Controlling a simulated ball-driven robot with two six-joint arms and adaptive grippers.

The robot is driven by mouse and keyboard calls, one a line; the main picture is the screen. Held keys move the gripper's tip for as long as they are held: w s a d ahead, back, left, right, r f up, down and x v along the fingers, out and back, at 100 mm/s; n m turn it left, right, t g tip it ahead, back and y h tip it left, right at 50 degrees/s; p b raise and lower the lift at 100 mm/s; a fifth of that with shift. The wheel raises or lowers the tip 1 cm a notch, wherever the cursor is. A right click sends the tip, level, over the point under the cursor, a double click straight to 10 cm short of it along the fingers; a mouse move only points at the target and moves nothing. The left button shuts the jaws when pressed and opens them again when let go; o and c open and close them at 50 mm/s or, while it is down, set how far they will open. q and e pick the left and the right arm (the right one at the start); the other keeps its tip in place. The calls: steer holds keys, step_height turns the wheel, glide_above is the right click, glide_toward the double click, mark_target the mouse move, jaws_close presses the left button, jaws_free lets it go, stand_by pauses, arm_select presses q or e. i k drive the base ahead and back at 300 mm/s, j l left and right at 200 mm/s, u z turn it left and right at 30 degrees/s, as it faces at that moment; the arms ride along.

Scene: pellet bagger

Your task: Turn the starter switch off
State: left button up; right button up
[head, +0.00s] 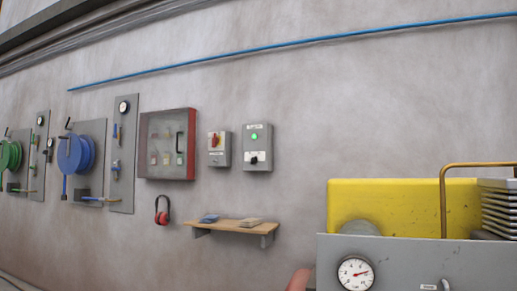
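A grey wall box (257,148) with a lit green lamp (254,137) on top and a black knob (256,158) below looks like the starter. Its labels are too small to read, and I cannot tell the knob's exact position. Neither gripper shows in the head view, and nothing covers the two boxes.
A wooden shelf (231,226) with a blue and a tan item juts out below the boxes. A red-framed cabinet (167,145) and red ear muffs (161,211) hang left. A grey machine with a yellow panel (400,207) and gauge (356,273) blocks the right foreground.

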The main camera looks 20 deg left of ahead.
mark_target(254, 160)
steer(key=i+j, duration=0.2)
steer(key=j, duration=0.2)
steer(key=i+j, duration=0.25)
steer(key=j, duration=0.15)
steer(key=i+j, duration=0.2)
steer(key=j, duration=0.2)
steer(key=i+j, duration=0.25)
steer(key=j, duration=0.15)
steer(key=i+j, duration=0.2)
steer(key=j, duration=0.2)
steer(key=z, duration=0.05)
